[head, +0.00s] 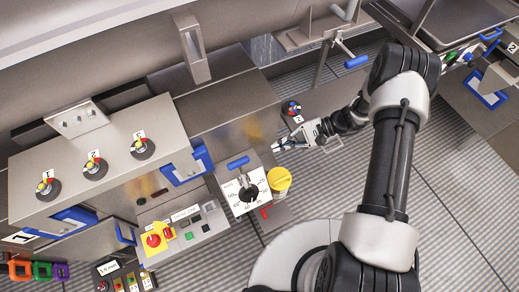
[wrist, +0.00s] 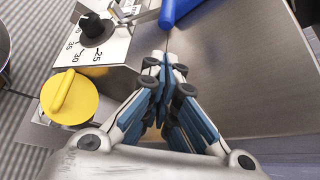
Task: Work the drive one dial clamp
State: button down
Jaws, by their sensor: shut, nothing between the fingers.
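The white dial plate (head: 236,202) with a black knob (head: 248,193) sits on top of a grey housing. A blue-handled lever (head: 238,162), which looks like the dial's clamp, lies at the plate's far edge. In the wrist view the blue handle (wrist: 180,9) is at the top, beyond my fingertips, and the black knob (wrist: 95,27) is at upper left. My gripper (head: 277,147) is shut and empty, to the right of the blue lever and apart from it in the head view. In the wrist view my fingertips (wrist: 165,65) meet over the grey metal.
A yellow knob (head: 280,180) stands right beside the dial. A control box with a red-and-yellow switch (head: 153,240) is at lower left. Striped floor lies to the right.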

aim_at(243, 175)
jog(key=shift+s+a, duration=0.1)
jog(key=b+x, duration=0.1)
jog(key=x, duration=0.9)
dwell(0.5)
jog(key=shift+r+b, duration=0.1)
jog(key=shift+b, duration=0.2)
jog(key=shift+s+r, duration=0.1)
